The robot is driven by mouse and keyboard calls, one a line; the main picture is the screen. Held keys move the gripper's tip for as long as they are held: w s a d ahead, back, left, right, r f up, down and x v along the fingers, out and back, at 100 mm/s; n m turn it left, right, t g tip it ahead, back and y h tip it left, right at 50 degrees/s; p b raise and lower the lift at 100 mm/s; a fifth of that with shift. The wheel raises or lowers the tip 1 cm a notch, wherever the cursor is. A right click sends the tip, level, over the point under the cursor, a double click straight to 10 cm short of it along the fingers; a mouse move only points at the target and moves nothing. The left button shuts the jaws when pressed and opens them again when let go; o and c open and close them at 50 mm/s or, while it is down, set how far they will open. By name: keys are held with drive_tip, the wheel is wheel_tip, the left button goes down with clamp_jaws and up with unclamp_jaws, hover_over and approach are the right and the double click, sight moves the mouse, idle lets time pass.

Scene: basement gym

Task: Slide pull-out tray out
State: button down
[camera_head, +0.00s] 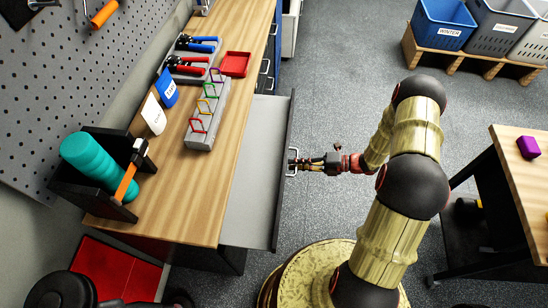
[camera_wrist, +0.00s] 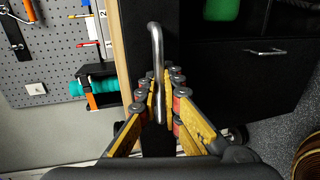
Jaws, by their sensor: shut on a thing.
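The pull-out tray (camera_head: 255,160) is a grey panel with a dark front, and it stands out from under the wooden workbench top in the head view. A metal bar handle (camera_head: 291,162) is on its front. My gripper (camera_head: 302,164) reaches the handle from the right. In the wrist view the bent handle (camera_wrist: 155,50) runs down between the fingers of my gripper (camera_wrist: 160,108), which is shut on it. The dark tray front (camera_wrist: 140,30) is behind the handle. The tray's inside, as far as it shows, looks empty.
The workbench (camera_head: 190,195) carries a rack of coloured carabiners (camera_head: 207,112), a red tray (camera_head: 235,64) and a black holder with a teal roller (camera_head: 98,165). A side table (camera_head: 520,165) with a purple block stands at the right. Grey floor is free beyond the tray front.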

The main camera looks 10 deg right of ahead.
drive_tip(key=f+v, duration=0.1)
drive_tip(key=v, duration=0.5)
drive_tip(key=shift+s+d+f, duration=0.2)
drive_tip(key=shift+s+d, duration=0.05)
drive_tip(key=shift+d, duration=0.25)
drive_tip(key=c, duration=2.2)
unclamp_jaws()
drive_tip(key=shift+c, duration=0.2)
drive_tip(key=shift+d+p, duration=0.1)
drive_tip(key=shift+p, duration=0.2)
drive_tip(key=v, duration=1.1)
drive_tip(key=shift+d, duration=0.35)
